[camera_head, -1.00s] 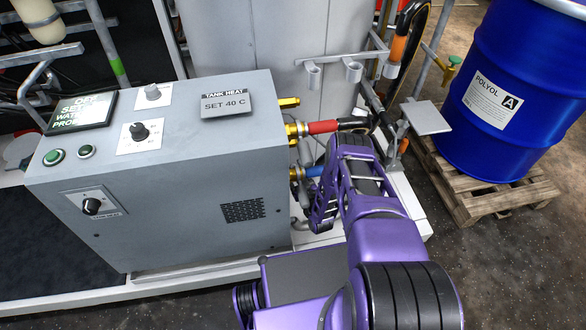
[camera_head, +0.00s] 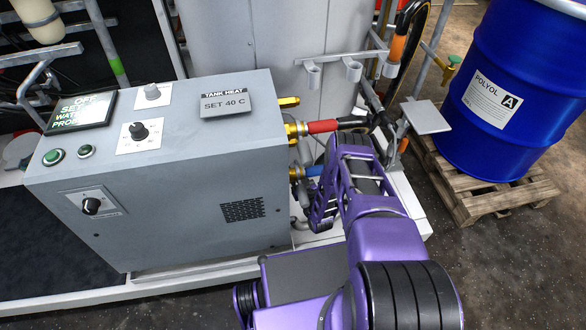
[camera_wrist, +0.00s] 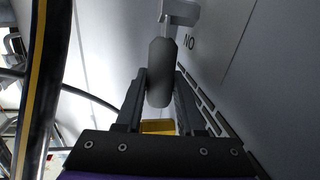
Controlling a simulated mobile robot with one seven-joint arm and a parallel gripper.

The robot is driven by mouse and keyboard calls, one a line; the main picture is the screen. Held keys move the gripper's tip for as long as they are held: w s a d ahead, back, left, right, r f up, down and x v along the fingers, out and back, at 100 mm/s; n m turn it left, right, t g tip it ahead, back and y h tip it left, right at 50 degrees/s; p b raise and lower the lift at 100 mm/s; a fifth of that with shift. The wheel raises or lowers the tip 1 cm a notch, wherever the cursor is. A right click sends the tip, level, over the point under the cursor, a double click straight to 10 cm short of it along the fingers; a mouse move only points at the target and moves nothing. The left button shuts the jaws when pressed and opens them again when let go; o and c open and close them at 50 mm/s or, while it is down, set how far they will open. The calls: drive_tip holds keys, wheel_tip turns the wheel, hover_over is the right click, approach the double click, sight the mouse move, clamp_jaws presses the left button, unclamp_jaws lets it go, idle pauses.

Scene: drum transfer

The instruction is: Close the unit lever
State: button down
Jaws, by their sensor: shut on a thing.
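The lever (camera_wrist: 162,72) is a rounded dark grey handle on a lighter grey stem, in the upper middle of the wrist view. It stands beside a pale panel marked with letters that look like "NO". My gripper (camera_wrist: 160,100) has its two dark fingers closed on the lever, one on each side. A yellow part (camera_wrist: 158,127) shows between the finger bases. In the head view my purple arm reaches to the right side of the grey unit (camera_head: 160,200); the lever and my fingertips cannot be made out there.
Red (camera_head: 322,126) and blue (camera_head: 314,170) hose ends leave the unit's right side, close to my arm. A blue drum (camera_head: 520,80) stands on a wooden pallet (camera_head: 490,200) at the right. In the wrist view, a black hose with a yellow stripe (camera_wrist: 40,80) runs along the left.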

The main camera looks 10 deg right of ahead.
idle(0.7)
drive_tip(key=shift+s+f+n+t+y, duration=0.2)
drive_tip(key=shift+s+t, duration=0.25)
drive_tip(key=shift+t, duration=0.3)
drive_tip(key=shift+s+f+n+t+y, duration=0.15)
drive_tip(key=shift+s+t, duration=0.25)
drive_tip(key=shift+t, duration=0.35)
drive_tip(key=c, duration=0.5)
unclamp_jaws()
drive_tip(key=shift+s, duration=0.15)
